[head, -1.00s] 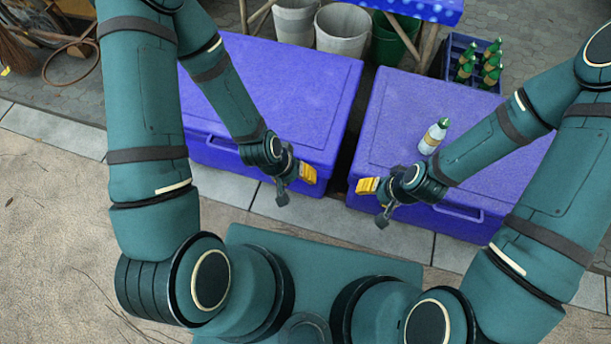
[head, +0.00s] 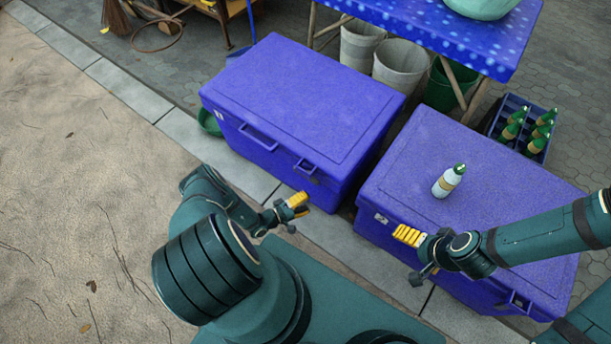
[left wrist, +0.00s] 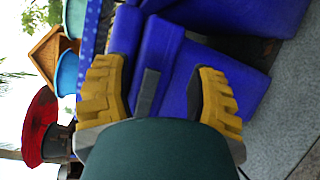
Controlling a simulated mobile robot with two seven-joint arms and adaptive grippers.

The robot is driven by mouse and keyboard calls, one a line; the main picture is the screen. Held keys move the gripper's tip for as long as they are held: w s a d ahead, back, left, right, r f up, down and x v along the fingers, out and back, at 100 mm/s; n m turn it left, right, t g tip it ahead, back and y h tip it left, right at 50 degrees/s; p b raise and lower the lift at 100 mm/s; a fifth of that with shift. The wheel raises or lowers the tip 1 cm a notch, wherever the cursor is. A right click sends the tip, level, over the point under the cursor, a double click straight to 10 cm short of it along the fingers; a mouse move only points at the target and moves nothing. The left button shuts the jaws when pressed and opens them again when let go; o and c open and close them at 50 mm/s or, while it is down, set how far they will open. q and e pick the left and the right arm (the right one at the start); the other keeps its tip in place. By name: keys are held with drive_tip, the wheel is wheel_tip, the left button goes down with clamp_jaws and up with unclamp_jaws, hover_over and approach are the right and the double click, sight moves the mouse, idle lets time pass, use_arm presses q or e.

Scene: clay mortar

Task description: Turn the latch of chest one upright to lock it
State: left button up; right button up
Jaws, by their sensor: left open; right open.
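Two blue lidded chests stand side by side, a left chest (head: 300,95) and a right chest (head: 470,190). Both lids look closed. Each has a small pale label on its front, too small to read, so I cannot tell which is chest one. A small latch-like fitting (head: 306,168) shows on the left chest's front, right of its handle (head: 258,137); its turn is unclear. My left gripper (head: 298,205) is open and empty, apart from and in front of the left chest; its yellow fingers show in the left wrist view (left wrist: 160,95). My right gripper (head: 408,236) is open by the right chest's front.
Buckets (head: 400,66) and a blue-topped table (head: 450,30) stand behind the chests. Open ground lies left.

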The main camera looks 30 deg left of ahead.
sight(305, 177)
use_arm(q)
drive_tip(key=s+a+f+n+t+y, duration=0.2)
drive_tip(key=s+a+t+y, duration=0.1)
drive_tip(key=a+y, duration=0.4)
drive_tip(key=w, duration=0.4)
drive_tip(key=w+b, duration=0.1)
drive_tip(key=w, duration=0.4)
drive_tip(key=w+b, duration=0.1)
drive_tip(key=w, duration=0.3)
drive_tip(key=shift+w+d, duration=0.25)
drive_tip(key=shift+d, duration=0.1)
drive_tip(key=shift+c, duration=0.4)
clamp_jaws()
